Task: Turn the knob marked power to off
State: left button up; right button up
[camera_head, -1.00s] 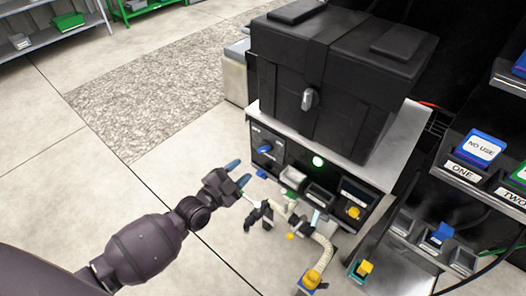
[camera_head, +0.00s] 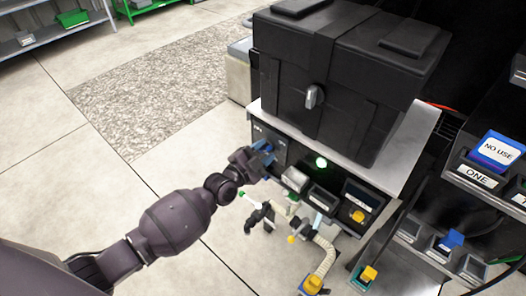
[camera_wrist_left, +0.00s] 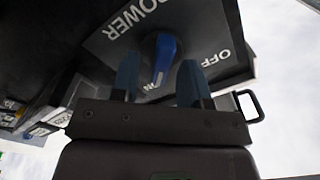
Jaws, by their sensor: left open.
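The power knob is a blue lever on a dark panel marked POWER and OFF (camera_wrist_left: 216,58). In the left wrist view the knob (camera_wrist_left: 164,55) lies between my two blue fingers, its long side roughly upright in the picture. Lettering near its lower end is partly hidden. My left gripper (camera_wrist_left: 158,80) is open, with one finger on each side of the knob; I cannot tell whether either touches it. In the head view my left gripper (camera_head: 262,150) is at the left end of the panel and covers most of the knob. My right gripper is not in view.
A large black case (camera_head: 340,80) sits on the metal top above the panel. A green light (camera_head: 321,162) glows right of the knob. Pale pipes (camera_head: 325,250) with yellow parts stand below. Bins (camera_head: 490,150) are at the right. The floor at left is clear.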

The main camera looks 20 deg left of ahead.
pick_arm(q)
grip_shut()
jog(key=n, duration=0.4)
jog(key=shift+a+r+n+p, duration=0.15)
jog(key=shift+n+p, duration=0.15)
jog(key=n, duration=0.3)
jog(key=shift+a+n, duration=0.1)
jog(key=shift+n, duration=0.3)
jog(key=n, duration=0.5)
jog(key=shift+w+a, duration=0.1)
jog(key=shift+a, duration=0.1)
jog(key=n, duration=0.3)
jog(key=shift+a+f+n, duration=0.1)
jog(key=shift+f+n, duration=0.15)
jog(key=shift+n, duration=0.05)
jog(key=shift+n+b, duration=0.3)
jog(key=shift+n, duration=0.2)
